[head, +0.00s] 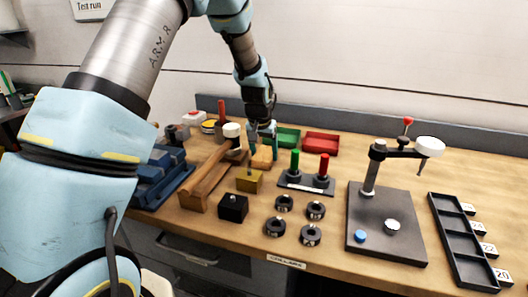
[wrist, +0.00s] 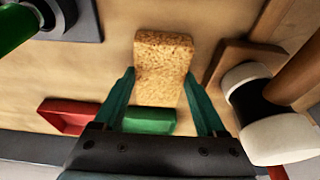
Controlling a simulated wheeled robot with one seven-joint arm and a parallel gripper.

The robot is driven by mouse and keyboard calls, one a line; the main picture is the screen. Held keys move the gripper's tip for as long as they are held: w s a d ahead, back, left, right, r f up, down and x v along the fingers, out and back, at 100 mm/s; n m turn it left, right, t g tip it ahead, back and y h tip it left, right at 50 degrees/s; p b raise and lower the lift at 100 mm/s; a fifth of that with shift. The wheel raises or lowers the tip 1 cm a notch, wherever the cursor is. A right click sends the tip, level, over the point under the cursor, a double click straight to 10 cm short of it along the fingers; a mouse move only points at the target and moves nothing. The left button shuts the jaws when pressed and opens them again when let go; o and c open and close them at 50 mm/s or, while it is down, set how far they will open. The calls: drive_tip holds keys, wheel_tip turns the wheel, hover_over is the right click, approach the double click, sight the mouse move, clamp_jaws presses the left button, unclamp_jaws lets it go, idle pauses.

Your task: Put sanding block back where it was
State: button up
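The sanding block is a grainy orange-tan block (wrist: 163,65). In the wrist view it lies between and ahead of my two teal fingertips (wrist: 160,74), with a fingertip near each long side. In the head view the block (head: 262,159) is just below my gripper (head: 263,141), behind the yellow block. The fingers stand apart, one on each side of the sanding block. I cannot tell whether they touch it or whether it rests on the bench or is slightly raised.
A mallet (head: 231,131) and its wooden holder stand close to the left. A yellow block (head: 249,181) is in front. Green (head: 288,138) and red (head: 321,144) trays lie behind; a stand with green and red pegs (head: 306,181) is at right. Black collars (head: 284,203) lie in front.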

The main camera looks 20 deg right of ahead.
drive_tip(key=o, duration=0.4)
drive_tip(key=shift+r, duration=0.1)
drive_tip(key=b+v, duration=0.2)
drive_tip(key=v, duration=1)
drive_tip(key=shift+b, duration=0.35)
drive_tip(key=shift+s, duration=0.15)
